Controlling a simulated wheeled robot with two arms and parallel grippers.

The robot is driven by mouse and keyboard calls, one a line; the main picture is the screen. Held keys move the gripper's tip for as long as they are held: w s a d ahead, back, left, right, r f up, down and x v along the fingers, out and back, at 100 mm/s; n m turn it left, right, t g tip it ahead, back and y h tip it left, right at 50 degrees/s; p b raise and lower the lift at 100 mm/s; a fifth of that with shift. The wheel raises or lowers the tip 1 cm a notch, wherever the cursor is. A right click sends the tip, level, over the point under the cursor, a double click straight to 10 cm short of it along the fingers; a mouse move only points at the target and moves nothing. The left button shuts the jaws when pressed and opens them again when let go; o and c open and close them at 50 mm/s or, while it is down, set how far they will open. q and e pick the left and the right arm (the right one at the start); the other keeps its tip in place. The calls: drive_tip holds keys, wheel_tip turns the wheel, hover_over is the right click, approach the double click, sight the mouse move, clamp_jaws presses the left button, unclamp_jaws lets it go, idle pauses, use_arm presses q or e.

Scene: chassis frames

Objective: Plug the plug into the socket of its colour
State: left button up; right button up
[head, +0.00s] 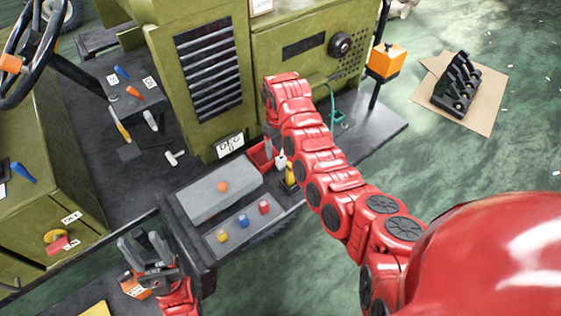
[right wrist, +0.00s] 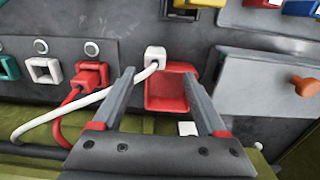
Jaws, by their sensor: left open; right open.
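A white plug (right wrist: 155,57) on a white cable shows between the fingertips of my right gripper (right wrist: 167,72), which is open. I cannot tell whether the fingers touch it. Its cable curves down to the left. A white socket (right wrist: 44,70), empty, is on the dark panel at the left of the right wrist view. Beside it, a red plug (right wrist: 88,76) on a red cable sits at the panel, covering its socket. A teal socket (right wrist: 8,68) is cut by the left edge. In the head view, my left gripper (head: 146,246) is open and empty at the lower left.
A red tray (right wrist: 172,92) lies behind the right fingers. A grey box (right wrist: 270,85) with an orange knob stands right of it. Yellow, blue and red blocks (head: 263,208) sit on the grey unit. My right arm crosses the middle of the head view, hiding part of the green machine (head: 225,125).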

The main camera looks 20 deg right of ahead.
sight(281, 157)
drive_tip(key=shift+d+f, duration=0.25)
drive_tip(key=shift+f, duration=0.3)
drive_tip(key=shift+s+f+p, duration=0.1)
drive_tip(key=shift+f+p, duration=0.35)
drive_tip(key=shift+p, duration=0.2)
drive_tip(key=f, duration=0.1)
drive_tip(key=f+p, duration=0.1)
drive_tip(key=f, duration=0.1)
drive_tip(key=shift+d, duration=0.2)
drive_tip(key=shift+f, duration=0.75)
drive_tip(key=shift+c, duration=0.2)
clamp_jaws()
